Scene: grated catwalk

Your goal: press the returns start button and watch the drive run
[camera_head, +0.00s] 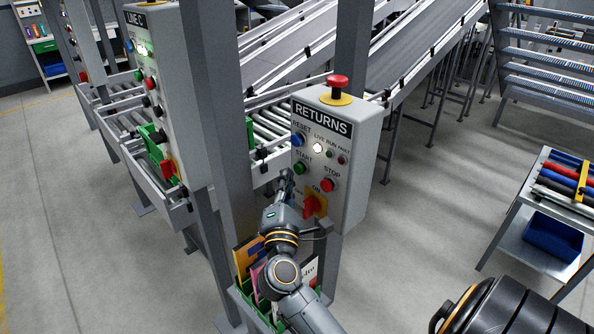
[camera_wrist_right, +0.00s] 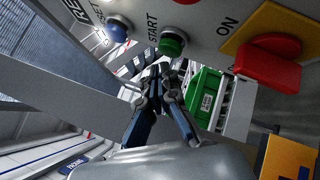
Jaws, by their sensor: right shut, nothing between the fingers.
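The grey returns panel (camera_head: 352,170) stands on a post in the head view. Its green start button (camera_head: 302,169) is on the left of the face, with the red stop button (camera_head: 328,185) to its right. The live lamp (camera_head: 317,148) glows white; the run lamp (camera_head: 330,153) looks dark. My right gripper (camera_head: 287,177) is shut and empty, close in front of the panel beside the start button. In the right wrist view its fingertips (camera_wrist_right: 160,72) are just below the green start button (camera_wrist_right: 172,43); contact cannot be told. My left gripper is out of view.
The blue reset button (camera_head: 298,139) and red rotary switch (camera_head: 314,205) are close by on the panel. A red emergency knob (camera_head: 337,82) tops it. The line C panel (camera_head: 155,90) stands left. A green bin (camera_head: 248,297) of packets is below my right arm.

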